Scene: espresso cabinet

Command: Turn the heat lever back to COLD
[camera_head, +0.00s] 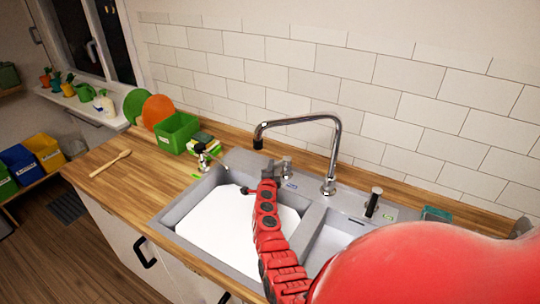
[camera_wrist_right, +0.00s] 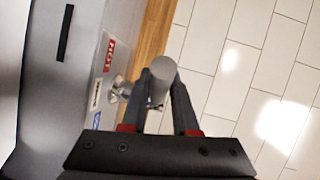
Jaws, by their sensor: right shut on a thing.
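The heat lever (camera_head: 287,163) is a small metal handle on the sink's back ledge, left of the faucet base. In the wrist view its grey cylindrical end (camera_wrist_right: 163,69) sits between my fingers. A red HOT label (camera_wrist_right: 114,54) and a blue label (camera_wrist_right: 96,121) lie on the ledge beside the lever's base. My right gripper (camera_head: 269,173) reaches over the sink from the front and is shut on the lever; in the wrist view its fingers (camera_wrist_right: 163,92) flank the handle. The fingers partly hide the lever in the head view. My left gripper does not show.
The curved chrome faucet (camera_head: 332,150) stands just right of the lever. A black-handled lever (camera_head: 373,202) is farther right. The left basin (camera_head: 185,233) lies below my arm. A dispenser (camera_head: 202,156) and green bin (camera_head: 177,132) stand to the left. The tiled wall is close behind.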

